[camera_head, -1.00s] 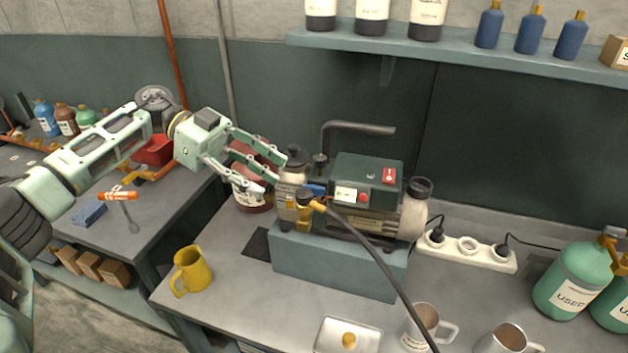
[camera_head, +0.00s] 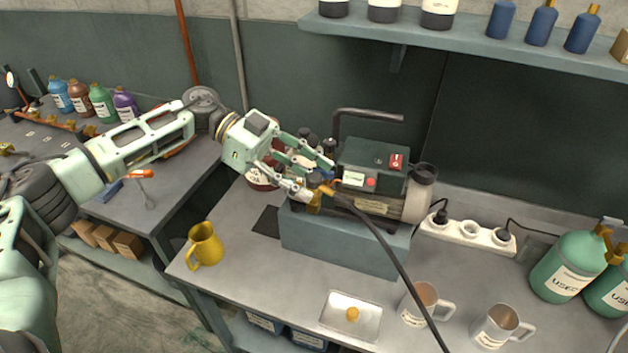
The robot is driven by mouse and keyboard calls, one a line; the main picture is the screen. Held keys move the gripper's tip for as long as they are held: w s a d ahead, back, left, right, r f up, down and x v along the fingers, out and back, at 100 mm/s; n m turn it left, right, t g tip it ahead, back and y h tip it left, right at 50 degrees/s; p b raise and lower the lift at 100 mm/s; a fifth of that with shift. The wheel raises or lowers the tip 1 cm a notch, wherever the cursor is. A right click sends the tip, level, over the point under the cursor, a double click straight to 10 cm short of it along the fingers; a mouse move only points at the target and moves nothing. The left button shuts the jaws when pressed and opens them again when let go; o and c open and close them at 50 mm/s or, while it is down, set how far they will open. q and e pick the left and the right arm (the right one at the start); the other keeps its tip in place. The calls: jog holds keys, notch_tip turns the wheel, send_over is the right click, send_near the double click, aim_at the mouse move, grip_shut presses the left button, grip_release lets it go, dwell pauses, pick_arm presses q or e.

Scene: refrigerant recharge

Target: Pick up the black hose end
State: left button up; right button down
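The black hose (camera_head: 385,246) runs from the bottom edge up to the pump. Its brass end (camera_head: 326,189) is at the left side of the green and beige vacuum pump (camera_head: 372,168), which sits on a grey-blue block (camera_head: 340,247). My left gripper (camera_head: 318,179) is open, with its fingers spread at the pump's left side. Its fingertips are right by the brass hose end, one above and one to the lower left. Whether they touch it I cannot tell. The gripper partly hides the pump's left end. My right gripper is not in view.
A yellow mug (camera_head: 205,246) stands at the bench's left. A small metal tray (camera_head: 369,301) and two metal mugs (camera_head: 421,303) are in front. A power strip (camera_head: 468,232) and green canisters (camera_head: 567,269) are at right. A shelf (camera_head: 460,38) with bottles hangs above.

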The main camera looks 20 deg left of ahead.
pick_arm(q)
jog(key=c, duration=0.7)
grip_shut()
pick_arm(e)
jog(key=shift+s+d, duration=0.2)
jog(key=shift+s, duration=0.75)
pick_arm(q)
jog(key=shift+w+r, duration=0.1)
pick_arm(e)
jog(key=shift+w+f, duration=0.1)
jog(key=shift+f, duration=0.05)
